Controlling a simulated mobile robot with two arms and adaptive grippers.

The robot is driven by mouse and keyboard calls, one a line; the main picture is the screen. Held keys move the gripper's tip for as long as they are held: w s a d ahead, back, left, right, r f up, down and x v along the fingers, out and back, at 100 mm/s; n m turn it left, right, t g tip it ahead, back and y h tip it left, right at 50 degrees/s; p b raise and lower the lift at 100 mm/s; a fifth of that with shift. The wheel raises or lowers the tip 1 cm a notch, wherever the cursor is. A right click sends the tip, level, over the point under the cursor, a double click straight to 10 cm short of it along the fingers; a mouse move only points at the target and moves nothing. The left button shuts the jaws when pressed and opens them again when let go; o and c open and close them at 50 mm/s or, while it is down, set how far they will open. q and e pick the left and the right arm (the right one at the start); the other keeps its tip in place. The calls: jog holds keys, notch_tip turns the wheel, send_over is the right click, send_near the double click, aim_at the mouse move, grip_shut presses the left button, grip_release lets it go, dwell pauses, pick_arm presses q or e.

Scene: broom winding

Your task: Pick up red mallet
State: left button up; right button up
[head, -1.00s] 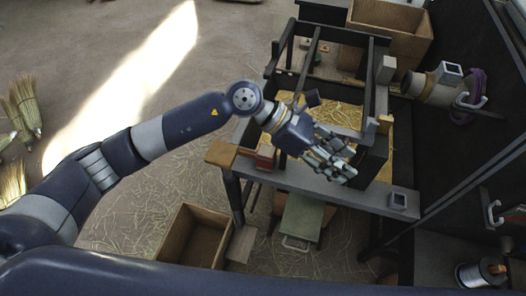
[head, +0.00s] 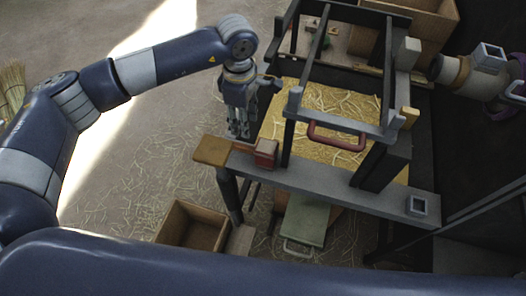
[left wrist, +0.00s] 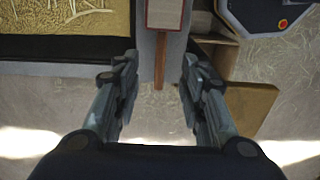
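The red mallet (head: 265,153) lies on the grey bench ledge (head: 330,187), near its wooden left end. Its head has red sides and a paler top. In the left wrist view the mallet head (left wrist: 165,14) is at the top centre, and its brown handle (left wrist: 160,65) points down the picture between my fingers. My left gripper (head: 240,134) hangs fingers down, beside and a little behind the mallet in the head view. In the left wrist view my left gripper (left wrist: 160,72) is open, with clear space between its fingers and the handle.
A dark frame with a red U-shaped handle (head: 337,136) rises right of the mallet, over a straw-filled bed (head: 320,98). An open wooden box (head: 192,228) and a green stool (head: 306,219) stand below the ledge. Floor left of the bench is clear except for straw.

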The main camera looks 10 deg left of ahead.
pick_arm(q)
jog(key=f, duration=0.1)
send_over(247, 146)
notch_tip(247, 146, down, 5)
jog(key=shift+s+a+f, duration=0.1)
jog(key=shift+s+f, duration=0.05)
notch_tip(247, 146, down, 6)
jog(key=shift+r+p, duration=0.1)
jog(key=shift+p, duration=0.65)
pick_arm(e)
jog(key=shift+s+r, duration=0.2)
jog(key=shift+s, duration=0.4)
pick_arm(q)
grip_shut()
pick_arm(e)
jog(key=shift+s, duration=0.25)
